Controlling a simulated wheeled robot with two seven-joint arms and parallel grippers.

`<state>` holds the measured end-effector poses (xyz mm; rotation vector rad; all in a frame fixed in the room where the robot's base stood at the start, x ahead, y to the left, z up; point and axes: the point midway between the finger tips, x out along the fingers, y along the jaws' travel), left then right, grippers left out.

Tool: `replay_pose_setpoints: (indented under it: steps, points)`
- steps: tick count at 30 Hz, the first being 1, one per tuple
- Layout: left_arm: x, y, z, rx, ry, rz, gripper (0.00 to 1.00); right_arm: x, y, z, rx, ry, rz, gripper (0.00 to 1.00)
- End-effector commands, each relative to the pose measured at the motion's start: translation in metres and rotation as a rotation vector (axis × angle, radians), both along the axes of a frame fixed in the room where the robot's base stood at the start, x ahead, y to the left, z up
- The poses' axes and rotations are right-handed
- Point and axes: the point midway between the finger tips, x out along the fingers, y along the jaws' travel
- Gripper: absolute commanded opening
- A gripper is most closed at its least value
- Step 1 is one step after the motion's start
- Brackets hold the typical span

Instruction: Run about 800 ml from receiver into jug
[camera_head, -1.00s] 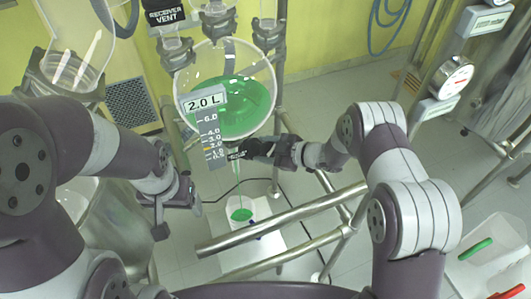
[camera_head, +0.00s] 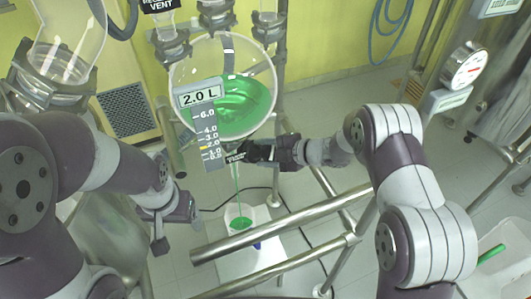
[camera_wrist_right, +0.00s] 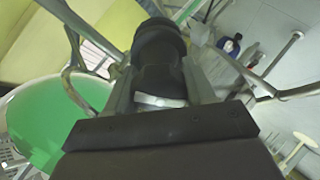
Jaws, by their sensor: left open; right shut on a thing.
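The round glass receiver (camera_head: 240,103) holds green liquid and carries a "2.0 L" display (camera_head: 200,95) and a graduated scale (camera_head: 208,135). It also shows at the left of the right wrist view (camera_wrist_right: 45,125). My right gripper (camera_head: 262,151) is shut on the dark drain valve (camera_head: 243,150) below the receiver. The valve also shows in the right wrist view (camera_wrist_right: 160,60). A thin green stream runs down from it into the jug (camera_head: 239,217), which has green liquid inside. My left gripper (camera_head: 180,212) is open and empty, left of the receiver and jug.
Steel rails (camera_head: 280,228) cross in front of the jug's white stand (camera_head: 250,262). A round gauge (camera_head: 464,66) stands at the right. A glass vessel (camera_head: 68,40) in a clamp is at the upper left. A clear container with a green item (camera_head: 490,254) is at the lower right.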

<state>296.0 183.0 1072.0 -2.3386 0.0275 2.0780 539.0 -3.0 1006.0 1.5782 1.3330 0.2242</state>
Motion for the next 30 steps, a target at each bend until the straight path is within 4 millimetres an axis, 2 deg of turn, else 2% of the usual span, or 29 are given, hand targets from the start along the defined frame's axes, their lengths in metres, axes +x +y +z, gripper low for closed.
replay_pose_setpoints:
  steps: [12, 13, 14, 15, 23, 26, 30]
  points:
    - [0.0, 0.0, 0.0, 0.0, 0.0, 0.0, 0.78, -0.001, 0.0, 0.0, -0.003, -0.003, 0.004, 0.23]
    - [0.0, 0.0, 0.0, 0.0, 0.0, 0.0, 0.78, -0.001, 0.0, 0.0, -0.003, -0.003, 0.004, 0.64]
    - [0.0, 0.0, 0.0, 0.0, 0.0, 0.0, 0.78, 0.0, 0.0, 0.0, -0.003, -0.003, 0.004, 0.73]
    - [0.0, 0.0, 0.0, 0.0, 0.0, 0.0, 0.78, 0.0, 0.0, 0.0, -0.003, -0.003, 0.004, 0.78]
    - [0.0, 0.0, -0.001, 0.0, 0.0, 0.0, 0.78, -0.001, -0.001, 0.0, -0.003, -0.004, 0.003, 0.78]
    - [0.0, 0.0, -0.004, 0.0, 0.0, 0.0, 0.78, -0.004, -0.012, 0.005, -0.003, -0.004, -0.001, 0.78]
    - [0.0, 0.0, -0.011, 0.0, 0.0, 0.0, 0.78, -0.015, -0.037, 0.018, -0.003, -0.006, -0.002, 0.78]
